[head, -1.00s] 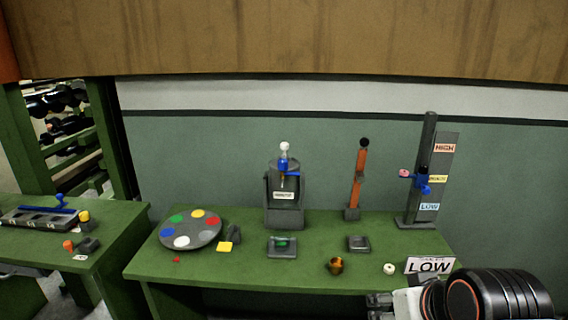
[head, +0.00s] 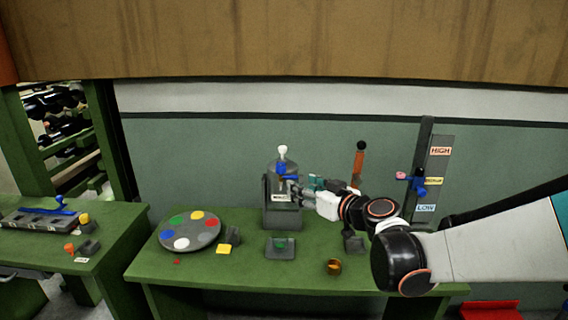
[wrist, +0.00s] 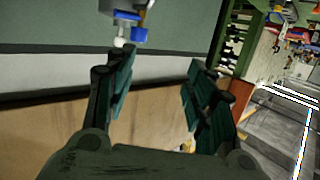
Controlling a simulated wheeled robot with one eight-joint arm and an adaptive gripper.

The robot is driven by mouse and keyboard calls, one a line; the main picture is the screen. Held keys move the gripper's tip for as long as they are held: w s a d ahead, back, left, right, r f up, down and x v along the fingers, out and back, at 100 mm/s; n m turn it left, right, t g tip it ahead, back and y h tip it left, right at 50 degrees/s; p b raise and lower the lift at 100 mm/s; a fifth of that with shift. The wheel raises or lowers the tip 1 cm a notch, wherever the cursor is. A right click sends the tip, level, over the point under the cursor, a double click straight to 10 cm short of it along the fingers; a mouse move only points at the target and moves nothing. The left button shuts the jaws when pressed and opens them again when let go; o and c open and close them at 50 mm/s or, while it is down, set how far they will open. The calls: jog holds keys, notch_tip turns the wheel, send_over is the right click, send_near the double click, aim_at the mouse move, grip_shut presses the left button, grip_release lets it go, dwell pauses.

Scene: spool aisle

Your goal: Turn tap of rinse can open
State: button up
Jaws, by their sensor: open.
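The rinse can (head: 273,186) is a grey can with a small white label, standing in a grey holder at the back middle of the green table. Its blue tap (head: 281,169) is on the upper front, with a white knob (head: 282,149) above. My gripper (head: 293,188) is open at the can's right front, near the tap and label; whether it touches is unclear. In the wrist view, my open fingers (wrist: 160,82) have nothing between them. The blue tap part (wrist: 131,34) and white knob (wrist: 119,42) show beyond the left finger, at the top edge.
A round palette (head: 190,246) with coloured patches lies left on the table. A grey tray (head: 280,252) lies in front of the can. An orange-handled post (head: 358,165) stands right of it, and a HIGH/LOW gauge (head: 438,165) farther right. An amber cup (head: 333,267) sits near the front edge.

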jog(key=t, duration=0.2)
send_near(284, 167)
jog(key=b+x, duration=0.2)
jog(key=x, duration=1)
jog(key=shift+a, duration=0.1)
jog(key=shift+r, duration=0.1)
jog(key=shift+c, duration=0.5)
jog(key=c, duration=1)
